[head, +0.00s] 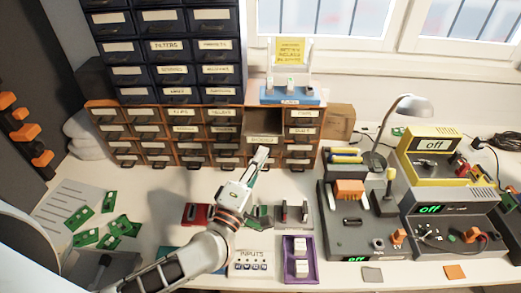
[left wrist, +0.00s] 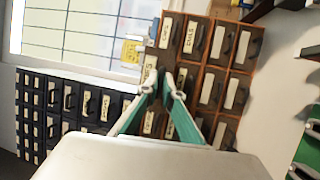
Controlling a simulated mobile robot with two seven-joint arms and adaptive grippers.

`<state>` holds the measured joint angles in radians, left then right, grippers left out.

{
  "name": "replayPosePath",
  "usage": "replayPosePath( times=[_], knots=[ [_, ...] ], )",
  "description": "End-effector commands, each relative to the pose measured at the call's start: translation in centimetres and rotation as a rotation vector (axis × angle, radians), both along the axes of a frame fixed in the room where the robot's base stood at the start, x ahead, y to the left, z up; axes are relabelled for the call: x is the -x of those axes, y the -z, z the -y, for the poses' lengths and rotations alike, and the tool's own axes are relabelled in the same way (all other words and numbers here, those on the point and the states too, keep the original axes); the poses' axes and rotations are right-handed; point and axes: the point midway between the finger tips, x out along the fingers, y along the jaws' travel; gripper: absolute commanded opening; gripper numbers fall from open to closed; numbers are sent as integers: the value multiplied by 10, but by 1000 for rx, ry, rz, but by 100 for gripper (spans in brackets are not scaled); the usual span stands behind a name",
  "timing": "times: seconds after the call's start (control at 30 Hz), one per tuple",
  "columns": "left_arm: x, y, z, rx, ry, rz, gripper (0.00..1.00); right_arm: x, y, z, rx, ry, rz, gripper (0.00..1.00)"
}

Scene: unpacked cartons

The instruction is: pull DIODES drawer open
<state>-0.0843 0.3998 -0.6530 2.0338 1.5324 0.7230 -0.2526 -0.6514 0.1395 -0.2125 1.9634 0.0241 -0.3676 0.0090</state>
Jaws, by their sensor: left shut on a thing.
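The orange-brown drawer cabinet (head: 185,161) stands at the back of the desk below a dark drawer cabinet. My left gripper (head: 263,154) reaches up to its front, with the fingers shut at the handle of one drawer. My right gripper is not in view.
A blue rack (head: 290,95) and yellow note (head: 290,51) stand above the cabinet. Green boards (head: 85,217) lie at the left. A purple tray (head: 299,269) and red holder (head: 196,214) sit in front. Grey devices (head: 360,235) and a lamp (head: 405,106) take up the right.

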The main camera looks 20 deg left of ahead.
Motion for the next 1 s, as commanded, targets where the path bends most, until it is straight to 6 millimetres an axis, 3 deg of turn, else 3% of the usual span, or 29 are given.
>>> replayPosePath(
  times=[0.23, 0.3, 0.33, 0.73, 0.87, 1.0],
  knots=[
    [0, 0, 0, 0, 1, 1, 0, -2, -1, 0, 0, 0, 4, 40],
    [0, 0, 0, 0, 1, 1, 19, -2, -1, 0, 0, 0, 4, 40],
    [0, 0, 0, 0, 0, 1, 23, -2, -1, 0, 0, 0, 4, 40],
    [4, 1, 0, 0, 0, 0, 23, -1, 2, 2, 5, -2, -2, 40],
    [19, 5, -2, 0, 0, -3, 23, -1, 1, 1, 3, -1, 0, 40],
    [46, 10, -5, -2, 1, -4, 23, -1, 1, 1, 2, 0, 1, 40]
  ],
)
